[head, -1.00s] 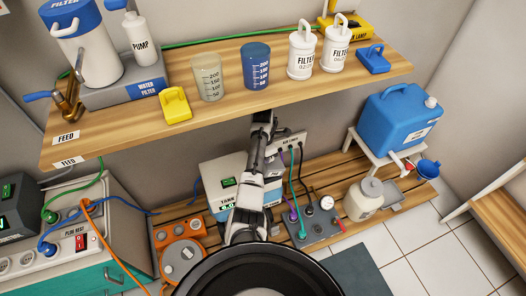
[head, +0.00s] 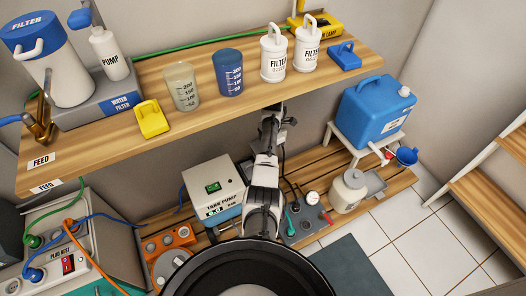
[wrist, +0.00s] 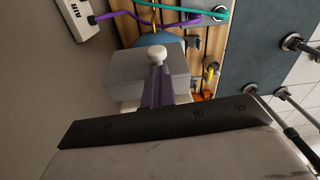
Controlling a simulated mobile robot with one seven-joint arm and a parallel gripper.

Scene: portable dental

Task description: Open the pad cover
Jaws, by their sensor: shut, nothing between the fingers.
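I cannot pick out the pad cover with certainty in either view. In the wrist view my gripper (wrist: 158,80) is shut and empty, its narrow fingers pointing up the picture near a round white knob (wrist: 157,54) and a grey box-like part. Whether the fingers touch the knob I cannot tell. In the head view my arm reaches up to the underside of the wooden shelf, and the fingers cannot be made out there.
The shelf (head: 100,150) holds a yellow handled block (head: 152,119), a blue handled block (head: 344,57), cups and filters. Below stand the tank pump (head: 212,188), an orange device (head: 169,242) and a blue jug (head: 376,108). Hoses cross the wrist view's top.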

